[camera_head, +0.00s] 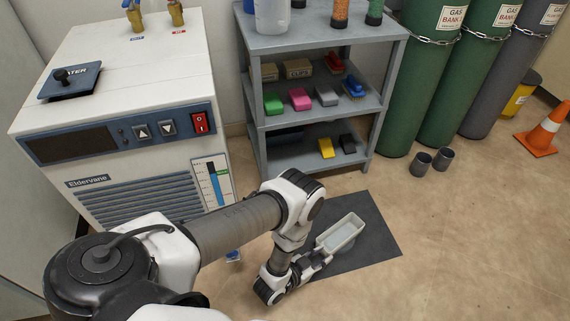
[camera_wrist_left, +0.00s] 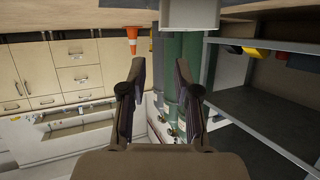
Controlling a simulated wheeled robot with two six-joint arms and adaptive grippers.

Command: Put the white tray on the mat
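The white tray (camera_head: 341,236) is a small oblong open tray. In the head view it lies within the outline of the dark grey mat (camera_head: 378,225) on the floor, and it looks level. My left gripper (camera_head: 322,257) is low over the mat, close to the tray's near end. In the left wrist view, which looks upside down, the gripper's two fingers (camera_wrist_left: 160,65) are spread apart with nothing between them. The tray's pale end (camera_wrist_left: 190,15) shows beyond the fingertips, apart from them. My right gripper is not in view.
A grey shelf rack (camera_head: 318,127) with several brushes and boxes stands behind the mat. A white chiller cabinet (camera_head: 150,185) is at the left. Green gas cylinders (camera_head: 412,100), two grey cups (camera_head: 421,164) and an orange cone (camera_head: 543,132) are at the right.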

